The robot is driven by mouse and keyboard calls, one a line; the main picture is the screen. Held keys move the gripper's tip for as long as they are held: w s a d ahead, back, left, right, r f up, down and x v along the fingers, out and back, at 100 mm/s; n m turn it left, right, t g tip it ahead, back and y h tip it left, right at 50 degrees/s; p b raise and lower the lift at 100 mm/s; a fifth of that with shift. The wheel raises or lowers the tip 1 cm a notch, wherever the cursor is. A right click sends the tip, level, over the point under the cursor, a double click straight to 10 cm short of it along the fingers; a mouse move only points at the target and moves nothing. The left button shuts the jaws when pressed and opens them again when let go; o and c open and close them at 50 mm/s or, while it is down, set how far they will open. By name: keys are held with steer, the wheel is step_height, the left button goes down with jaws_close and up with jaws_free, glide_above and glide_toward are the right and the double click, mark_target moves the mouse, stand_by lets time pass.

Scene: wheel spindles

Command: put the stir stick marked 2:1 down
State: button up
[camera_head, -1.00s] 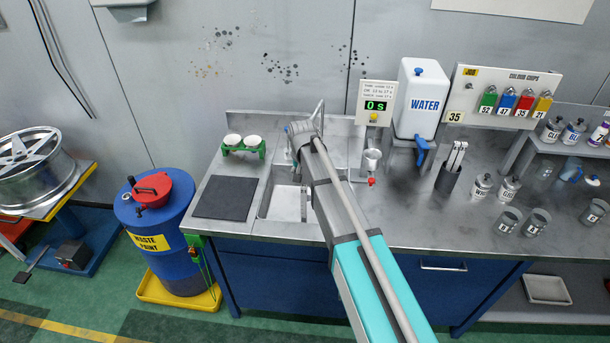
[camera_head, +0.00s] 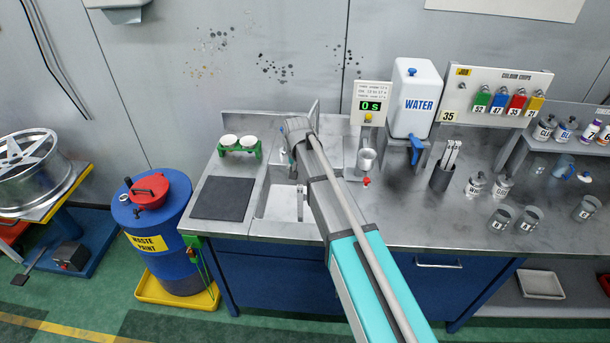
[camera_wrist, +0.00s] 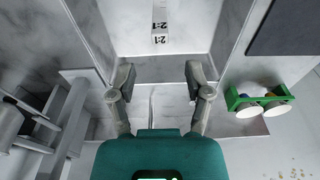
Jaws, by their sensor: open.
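The stir stick marked 2:1 (camera_wrist: 160,38) is at the top middle of the wrist view, over the pale sink basin. It is a white strip with black 2:1 markings, and its upper part runs out of the frame. A light strip in the basin in the head view (camera_head: 300,203) looks like the same stick. My gripper (camera_wrist: 160,80) is open, with its two fingers wide apart and nothing between them. The stick is beyond the fingertips, apart from them. In the head view my arm reaches over the sink (camera_head: 270,228), and its fingers are mostly hidden.
A green holder with two white cups (camera_head: 240,143) stands behind a dark mat (camera_head: 222,198), left of the sink. Bench space before the pot is clear.

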steer(key=s+d+g, duration=0.1)
steer(key=s+d, duration=2.1)
steer(key=d, duration=0.1)
steer(key=shift+s+d, duration=0.4)
steer(key=shift+f, duration=0.1)
